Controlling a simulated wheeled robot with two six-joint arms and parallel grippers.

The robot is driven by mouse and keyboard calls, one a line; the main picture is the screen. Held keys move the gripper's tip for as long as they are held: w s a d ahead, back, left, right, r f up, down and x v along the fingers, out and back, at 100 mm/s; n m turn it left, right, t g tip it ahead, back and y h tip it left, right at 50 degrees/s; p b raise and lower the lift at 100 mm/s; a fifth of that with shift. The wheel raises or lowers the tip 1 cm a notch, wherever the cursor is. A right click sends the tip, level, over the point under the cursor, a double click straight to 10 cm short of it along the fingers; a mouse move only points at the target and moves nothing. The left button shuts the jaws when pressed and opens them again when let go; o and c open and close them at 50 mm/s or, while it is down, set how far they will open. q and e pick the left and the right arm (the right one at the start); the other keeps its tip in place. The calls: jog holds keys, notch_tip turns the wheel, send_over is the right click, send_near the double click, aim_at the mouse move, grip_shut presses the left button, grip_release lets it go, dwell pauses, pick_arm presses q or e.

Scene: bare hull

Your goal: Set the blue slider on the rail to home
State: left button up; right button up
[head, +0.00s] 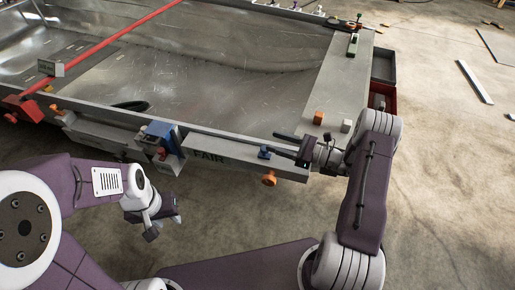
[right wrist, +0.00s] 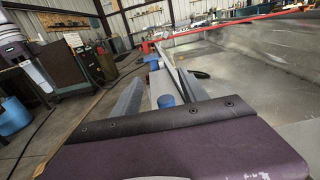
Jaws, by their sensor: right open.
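A small blue piece (head: 264,152), which looks like the slider, sits on the grey rail (head: 225,150) along the hull's near edge. The right wrist view shows a blue cylinder (right wrist: 166,101) just beyond my purple wrist part, probably the same piece. My right gripper (head: 279,144) is open, its fingers pointing left; the lower fingertip is close to the blue piece. I cannot tell whether they touch. My left gripper (head: 164,226) hangs low in front of the hull, away from the rail, and looks open and empty. No home mark is readable.
A larger blue block (head: 158,131) is at the rail's left end. An orange knob (head: 269,178) sticks out below the rail. Orange (head: 318,118) and pale (head: 346,126) blocks stand on the right ledge. A red bar (head: 110,40) crosses the hull's left.

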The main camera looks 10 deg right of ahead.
aim_at(260, 153)
notch_tip(260, 153, down, 5)
jog(key=shift+s+a+f+b, duration=0.1)
jog(key=shift+f+b, duration=0.05)
jog(key=shift+b, duration=0.6)
jog(key=x, duration=0.6)
jog(key=shift+a+f+b, duration=0.2)
jog(key=shift+b, duration=0.2)
jog(key=shift+w+a+r, duration=0.1)
jog(key=shift+w+a, duration=0.3)
jog(key=shift+w, duration=0.15)
jog(key=shift+c, duration=0.3)
grip_shut()
